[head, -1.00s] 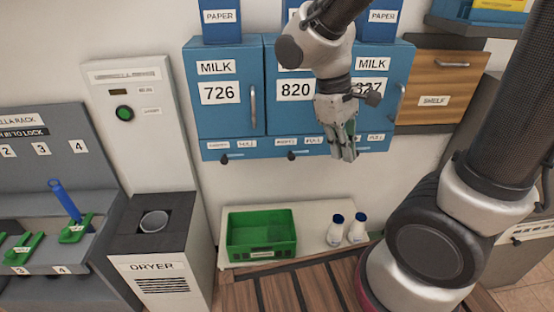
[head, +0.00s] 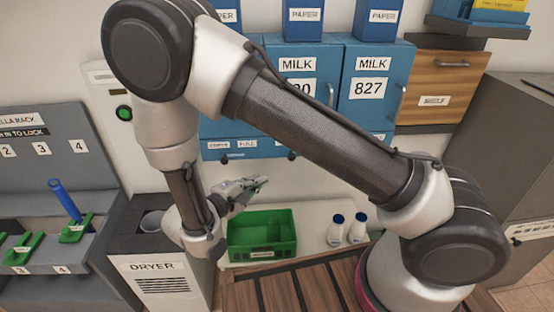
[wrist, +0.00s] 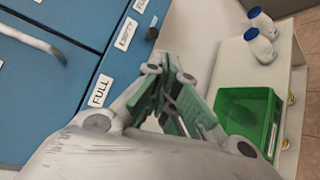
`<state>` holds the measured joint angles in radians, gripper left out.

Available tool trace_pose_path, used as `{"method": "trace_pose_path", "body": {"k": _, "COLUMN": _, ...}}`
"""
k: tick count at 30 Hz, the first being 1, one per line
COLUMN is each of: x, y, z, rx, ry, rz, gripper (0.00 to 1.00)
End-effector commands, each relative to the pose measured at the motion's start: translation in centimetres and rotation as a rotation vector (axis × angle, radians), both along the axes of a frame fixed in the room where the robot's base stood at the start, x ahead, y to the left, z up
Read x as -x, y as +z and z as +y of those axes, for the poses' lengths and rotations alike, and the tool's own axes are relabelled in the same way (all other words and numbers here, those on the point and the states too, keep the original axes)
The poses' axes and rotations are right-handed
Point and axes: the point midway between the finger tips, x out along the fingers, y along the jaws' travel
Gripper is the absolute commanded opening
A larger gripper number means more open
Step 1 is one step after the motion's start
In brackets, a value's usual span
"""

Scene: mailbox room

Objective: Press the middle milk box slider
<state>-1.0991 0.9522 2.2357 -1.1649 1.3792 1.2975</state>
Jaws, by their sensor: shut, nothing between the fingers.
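The middle blue milk box (head: 297,88) is partly hidden behind my arm in the head view; only the end of its number shows. Its slider, a dark knob (head: 292,156), sticks out under the box's lower strip. The knob also shows in the wrist view (wrist: 152,33), beside the EMPTY label, at the slider's left end. My gripper (head: 262,183) is shut and empty, below and left of this knob and apart from it. In the wrist view the fingers (wrist: 170,72) point up toward the knob. Most of the middle box's lower labels are hidden in the head view.
The left box's knob (head: 226,157) is close by at left. Box 827 (head: 372,88) is at right. A green crate (head: 262,252) and two milk bottles (head: 346,229) stand on a low white shelf below. The dryer (head: 160,270) is at lower left.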

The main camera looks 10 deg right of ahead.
Motion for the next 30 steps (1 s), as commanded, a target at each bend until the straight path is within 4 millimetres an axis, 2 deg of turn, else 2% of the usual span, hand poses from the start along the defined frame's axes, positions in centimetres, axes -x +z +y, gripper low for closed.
{"method": "trace_pose_path", "body": {"k": 1, "x": -0.8, "y": 0.6, "z": 1.1, "rx": -0.046, "ry": 0.028, "rz": -0.075, "gripper": 0.00}}
{"method": "trace_pose_path", "body": {"k": 3, "x": -1.5, "y": 1.1, "z": 2.2, "rx": -0.106, "ry": 0.057, "rz": -0.170, "gripper": 0.00}}
{"method": "trace_pose_path", "body": {"k": 7, "x": -1.9, "y": 1.8, "z": 2.8, "rx": -0.191, "ry": 0.070, "rz": -0.296, "gripper": 0.00}}
{"method": "trace_pose_path", "body": {"k": 12, "x": -1.9, "y": 1.9, "z": 2.8, "rx": -0.239, "ry": 0.057, "rz": -0.354, "gripper": 0.00}}
{"method": "trace_pose_path", "body": {"k": 23, "x": -2.1, "y": 1.9, "z": 2.5, "rx": -0.239, "ry": 0.054, "rz": -0.355, "gripper": 0.00}}
{"method": "trace_pose_path", "body": {"k": 30, "x": -4.5, "y": 1.5, "z": 0.1, "rx": -0.238, "ry": 0.049, "rz": -0.354, "gripper": 0.00}}
